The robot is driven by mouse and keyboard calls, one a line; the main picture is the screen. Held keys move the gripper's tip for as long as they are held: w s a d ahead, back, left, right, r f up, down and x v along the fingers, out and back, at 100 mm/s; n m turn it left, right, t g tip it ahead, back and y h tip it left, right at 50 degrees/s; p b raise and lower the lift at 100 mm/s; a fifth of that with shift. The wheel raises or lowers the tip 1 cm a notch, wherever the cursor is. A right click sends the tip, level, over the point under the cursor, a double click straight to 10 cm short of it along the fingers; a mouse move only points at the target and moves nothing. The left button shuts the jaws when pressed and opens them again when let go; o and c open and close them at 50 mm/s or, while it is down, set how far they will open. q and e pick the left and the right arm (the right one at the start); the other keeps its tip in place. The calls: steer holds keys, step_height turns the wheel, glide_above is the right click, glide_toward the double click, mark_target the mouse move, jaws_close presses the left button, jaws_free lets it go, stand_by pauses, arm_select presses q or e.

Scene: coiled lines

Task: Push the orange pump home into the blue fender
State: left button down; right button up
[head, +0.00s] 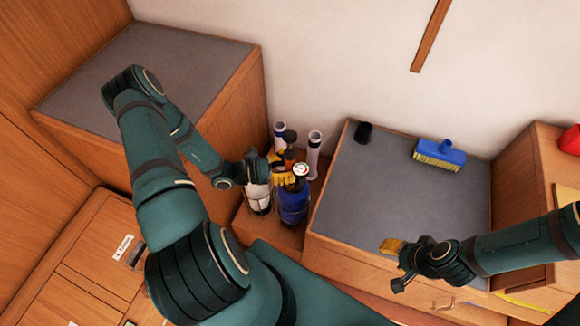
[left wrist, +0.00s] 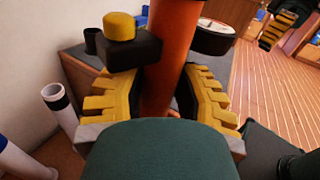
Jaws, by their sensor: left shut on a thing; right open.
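The orange pump (head: 289,155) stands roughly upright above the low wooden box, its top dark. My left gripper (head: 282,172) is shut around it. In the left wrist view the orange shaft (left wrist: 171,62) stands between the yellow ribbed fingers of my left gripper (left wrist: 162,105). The blue fender (head: 294,205) stands just below the pump and gripper. The pump's lower end is hidden, so I cannot tell how it meets the fender. My right gripper (head: 391,245) is open and empty, near the front of the grey-topped counter.
A white fender (head: 258,198) stands left of the blue one. A round gauge (head: 301,169) and two white tubes (head: 315,150) (head: 280,133) are close by.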

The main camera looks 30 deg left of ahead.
arm_select(q)
steer(key=shift+f+b, duration=0.4)
steer(key=shift+f, duration=0.15)
arm_select(e)
steer(key=shift+f, duration=0.45)
arm_select(q)
steer(key=c, duration=0.6)
jaws_free()
